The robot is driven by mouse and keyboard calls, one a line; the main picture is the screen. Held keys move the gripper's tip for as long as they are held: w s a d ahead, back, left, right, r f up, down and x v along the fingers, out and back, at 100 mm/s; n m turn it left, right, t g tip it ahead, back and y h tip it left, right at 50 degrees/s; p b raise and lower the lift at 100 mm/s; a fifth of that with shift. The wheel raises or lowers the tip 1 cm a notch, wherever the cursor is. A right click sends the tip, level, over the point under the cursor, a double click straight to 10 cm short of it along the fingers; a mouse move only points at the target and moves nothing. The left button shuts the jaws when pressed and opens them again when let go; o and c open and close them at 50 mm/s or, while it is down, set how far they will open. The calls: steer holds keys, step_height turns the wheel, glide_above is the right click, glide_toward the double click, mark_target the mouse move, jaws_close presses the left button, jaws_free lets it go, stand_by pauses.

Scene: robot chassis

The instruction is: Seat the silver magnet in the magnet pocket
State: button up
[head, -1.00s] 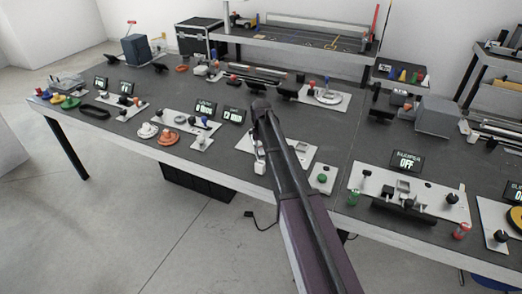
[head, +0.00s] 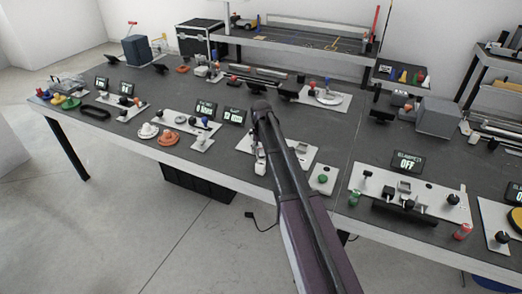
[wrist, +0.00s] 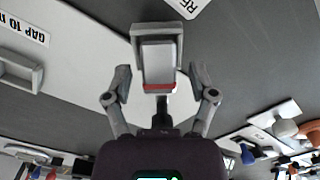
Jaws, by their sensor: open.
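In the wrist view, a silver-white block with a red band at its near end, which looks like the silver magnet (wrist: 158,62), lies in a grey open-ended holder (wrist: 136,38). My gripper (wrist: 160,76) is open, with one finger on each side of the red-banded end and visible gaps to both. A raised grey frame (wrist: 38,78), probably the magnet pocket, stands on a white plate (wrist: 70,68) at left, beside a "GAP 10" label. In the head view, my arm hides the fingertips and most of this area; the white plate (head: 296,152) shows behind the arm.
A white pad with a green button (head: 322,178) stands right of my arm. Small displays (head: 231,115) and knobs stand to the left. A plate with an "OFF" display (head: 407,161) is at right.

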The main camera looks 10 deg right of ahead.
steer(key=shift+d+r+p, duration=0.2)
steer(key=shift+r+p, duration=2.5)
steer(key=shift+r, duration=0.15)
step_height(320, 180, up, 8)
steer(key=p, duration=0.8)
steer(key=shift+s, duration=0.1)
steer(key=s, duration=2.8)
steer(key=shift+s+a+m, duration=0.15)
steer(key=shift+s+m, duration=0.05)
steer(key=shift+m, duration=0.2)
